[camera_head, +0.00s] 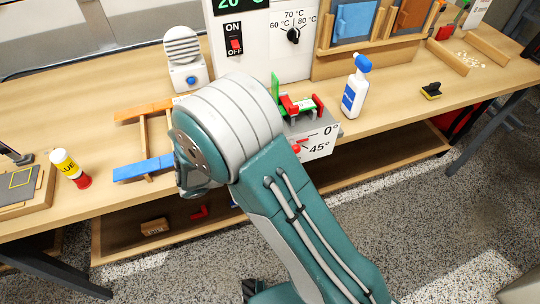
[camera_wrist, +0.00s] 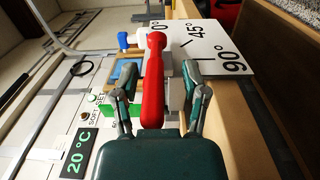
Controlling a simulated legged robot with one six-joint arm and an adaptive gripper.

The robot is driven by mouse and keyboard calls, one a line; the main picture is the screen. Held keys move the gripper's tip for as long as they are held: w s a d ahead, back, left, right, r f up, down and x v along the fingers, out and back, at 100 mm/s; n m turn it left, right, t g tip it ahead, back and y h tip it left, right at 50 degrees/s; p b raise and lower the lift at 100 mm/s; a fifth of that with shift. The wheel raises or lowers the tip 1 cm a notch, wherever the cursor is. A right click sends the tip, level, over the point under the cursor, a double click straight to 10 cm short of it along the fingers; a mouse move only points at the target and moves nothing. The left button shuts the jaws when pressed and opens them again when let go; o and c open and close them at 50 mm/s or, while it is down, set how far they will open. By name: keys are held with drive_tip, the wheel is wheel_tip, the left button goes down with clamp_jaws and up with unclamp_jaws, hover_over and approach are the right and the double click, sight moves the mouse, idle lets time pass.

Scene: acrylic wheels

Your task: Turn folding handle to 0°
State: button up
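The red folding handle (camera_wrist: 153,85) runs upright through the middle of the wrist view, with its rounded end at the top. A white angle plate (camera_wrist: 215,38) beside it shows 45° and 90° marks. In the head view a small red part of the handle (camera_head: 299,148) shows by the plate (camera_head: 320,145), which reads 0° and 45° there; my arm hides the rest. My gripper (camera_wrist: 162,75) is open, one finger on each side of the handle, with visible gaps. The handle's exact angle cannot be told. My gripper is hidden in the head view.
A green and red clamp-like fixture (camera_head: 297,104) sits above the plate. A white spray bottle (camera_head: 355,88) stands to its right. A blue-and-orange wooden frame (camera_head: 143,140) lies left on the workbench. A panel with an ON/OFF switch (camera_head: 235,45) stands behind.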

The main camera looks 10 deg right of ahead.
drive_tip(key=shift+r, duration=0.1)
drive_tip(key=v, duration=1.2)
drive_tip(key=shift+a, duration=0.1)
